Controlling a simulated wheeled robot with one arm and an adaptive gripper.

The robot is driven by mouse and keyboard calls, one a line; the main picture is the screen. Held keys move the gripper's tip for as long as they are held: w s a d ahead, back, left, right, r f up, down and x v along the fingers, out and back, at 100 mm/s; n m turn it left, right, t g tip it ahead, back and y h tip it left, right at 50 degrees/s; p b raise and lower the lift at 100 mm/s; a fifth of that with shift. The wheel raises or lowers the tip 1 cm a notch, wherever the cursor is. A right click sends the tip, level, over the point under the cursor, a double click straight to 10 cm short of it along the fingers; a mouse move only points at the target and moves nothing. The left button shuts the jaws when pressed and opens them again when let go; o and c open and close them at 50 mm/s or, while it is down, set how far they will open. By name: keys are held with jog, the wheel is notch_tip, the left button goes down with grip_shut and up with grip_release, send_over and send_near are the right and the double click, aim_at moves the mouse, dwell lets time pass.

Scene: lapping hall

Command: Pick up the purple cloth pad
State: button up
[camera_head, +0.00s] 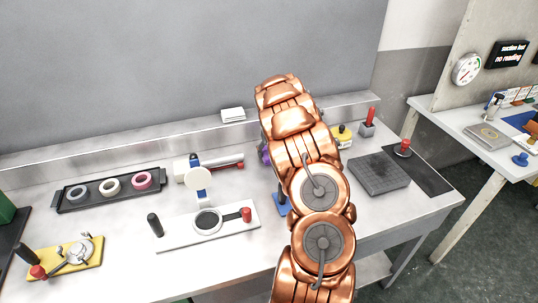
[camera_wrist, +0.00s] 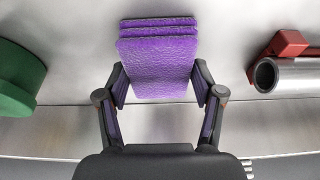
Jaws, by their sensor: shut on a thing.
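A purple cloth pad (camera_wrist: 157,66) fills the space between the fingers of my gripper (camera_wrist: 159,80) in the wrist view. The fingers are shut on its left and right sides. More purple layers (camera_wrist: 158,22) show just beyond its far edge, like a stack under or behind it. I cannot tell whether the held pad is clear of them. In the head view only a small purple patch (camera_head: 264,152) shows beside my arm, which hides the gripper and most of the pads.
The wrist view shows a green round object (camera_wrist: 18,80) at left and a metal cylinder (camera_wrist: 290,75) with a red part (camera_wrist: 288,43) at right. On the bench stand a black tray of rings (camera_head: 72,205), a white fixture (camera_head: 180,236), a dark plate (camera_head: 380,172) and a yellow object (camera_head: 341,136).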

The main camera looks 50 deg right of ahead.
jog(key=shift+r+p, duration=0.15)
jog(key=shift+p, duration=0.15)
jog(key=shift+r, duration=0.15)
jog(key=shift+r+b, duration=0.85)
jog(key=shift+r, duration=0.75)
jog(key=s+a+b, duration=0.1)
jog(key=s, duration=0.4)
jog(key=s+a+r+b, duration=0.1)
jog(key=s+a+b, duration=0.1)
jog(key=s, duration=0.3)
jog(key=s+a+b, duration=0.1)
jog(key=s+a, duration=0.1)
jog(key=s, duration=0.3)
jog(key=shift+s+r, duration=0.1)
jog(key=shift+r, duration=0.2)
